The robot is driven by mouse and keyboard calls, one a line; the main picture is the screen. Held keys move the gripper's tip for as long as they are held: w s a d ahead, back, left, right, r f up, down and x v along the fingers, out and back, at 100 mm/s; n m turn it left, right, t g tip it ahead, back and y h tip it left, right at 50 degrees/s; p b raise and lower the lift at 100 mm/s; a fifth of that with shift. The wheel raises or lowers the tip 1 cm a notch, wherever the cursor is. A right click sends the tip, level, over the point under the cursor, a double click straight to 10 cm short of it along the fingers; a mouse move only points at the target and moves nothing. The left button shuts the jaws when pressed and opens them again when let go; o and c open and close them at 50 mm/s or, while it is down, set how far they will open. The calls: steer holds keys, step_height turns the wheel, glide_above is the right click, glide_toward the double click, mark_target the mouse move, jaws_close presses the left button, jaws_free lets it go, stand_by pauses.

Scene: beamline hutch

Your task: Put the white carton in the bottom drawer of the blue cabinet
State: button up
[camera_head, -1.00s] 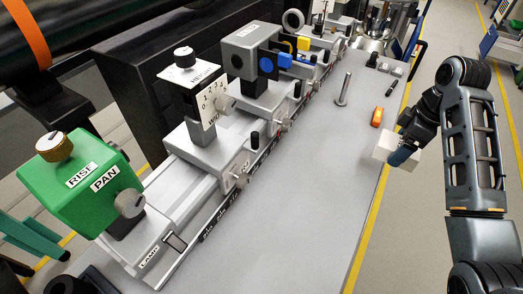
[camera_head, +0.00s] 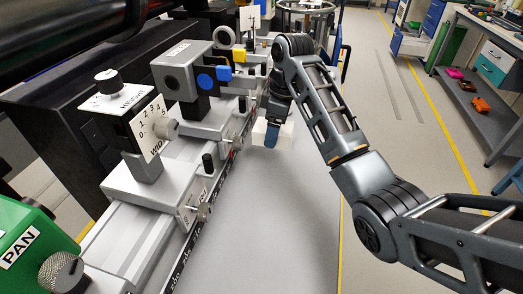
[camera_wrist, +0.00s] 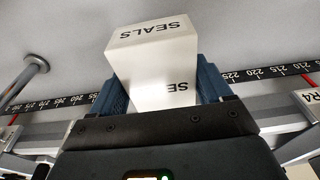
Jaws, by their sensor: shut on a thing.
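The white carton (camera_wrist: 150,50), printed SEALS, is between the two blue fingers of my gripper (camera_wrist: 160,85) in the wrist view. My gripper is shut on it. In the head view my gripper (camera_head: 272,128) holds the carton (camera_head: 286,134) over the far part of the grey table, right of the rail; the fingers hide part of it. A blue cabinet (camera_head: 433,18) stands at the far upper right. A blue-fronted drawer (camera_head: 408,46) with a pale inside appears pulled out low on it.
The grey optical table (camera_head: 285,230) carries a rail with knobbed instruments (camera_head: 140,125) close left of my gripper. A bench (camera_head: 480,40) with teal and white drawers and a lower shelf stands at right. The floor (camera_head: 400,130) between is clear.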

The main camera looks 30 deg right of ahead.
mark_target(260, 156)
steer(key=shift+w+a+r, duration=0.15)
steer(key=shift+w+a, duration=0.6)
steer(key=shift+w, duration=0.05)
step_height(260, 156, down, 2)
steer(key=shift+w+a+f+p, duration=0.1)
steer(key=shift+a+p, duration=0.05)
steer(key=shift+p, duration=0.15)
step_height(260, 156, down, 4)
steer(key=shift+f, duration=0.25)
steer(key=shift+w+a+f+p, duration=0.15)
steer(key=shift+w+a+p, duration=0.15)
steer(key=shift+p, duration=0.1)
steer(key=shift+f, duration=0.1)
steer(key=shift+f, duration=0.1)
steer(key=o, duration=1)
